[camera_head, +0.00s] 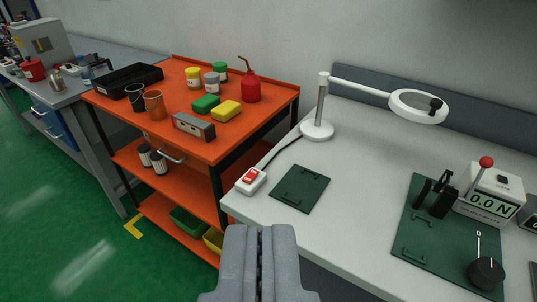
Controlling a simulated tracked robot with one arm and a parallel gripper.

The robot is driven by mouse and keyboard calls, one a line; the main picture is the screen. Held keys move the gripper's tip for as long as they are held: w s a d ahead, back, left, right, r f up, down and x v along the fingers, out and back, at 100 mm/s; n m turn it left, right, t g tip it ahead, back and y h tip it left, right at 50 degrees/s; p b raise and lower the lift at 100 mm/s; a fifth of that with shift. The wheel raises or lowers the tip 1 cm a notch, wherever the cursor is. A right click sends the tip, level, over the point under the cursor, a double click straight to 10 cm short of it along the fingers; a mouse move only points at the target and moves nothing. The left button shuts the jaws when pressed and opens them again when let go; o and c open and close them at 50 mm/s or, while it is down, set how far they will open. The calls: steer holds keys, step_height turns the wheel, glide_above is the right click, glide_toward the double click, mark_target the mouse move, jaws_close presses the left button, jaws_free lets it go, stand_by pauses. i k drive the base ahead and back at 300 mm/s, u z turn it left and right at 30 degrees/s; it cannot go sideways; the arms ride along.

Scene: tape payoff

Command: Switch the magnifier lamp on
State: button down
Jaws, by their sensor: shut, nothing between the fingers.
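The magnifier lamp (320,112) stands on the white bench, with a round base, an upright post and an arm reaching right to a ring head (419,105). Its dark cable runs to a white switch box (251,181) with a red rocker at the bench's front left corner. Whether the lamp is lit I cannot tell. My gripper (260,232) is shut and empty at the bottom middle of the picture. In the picture it sits below the switch box and looks apart from it.
A dark green plate (300,188) lies right of the switch box. A force tester with display (490,195) and black knob (486,273) stands further right. An orange cart (200,148) with bottles and sponges is left of the bench (350,215). Green floor is open at left.

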mark_target(251, 176)
steer(key=i, duration=0.9)
steer(key=u, duration=0.05)
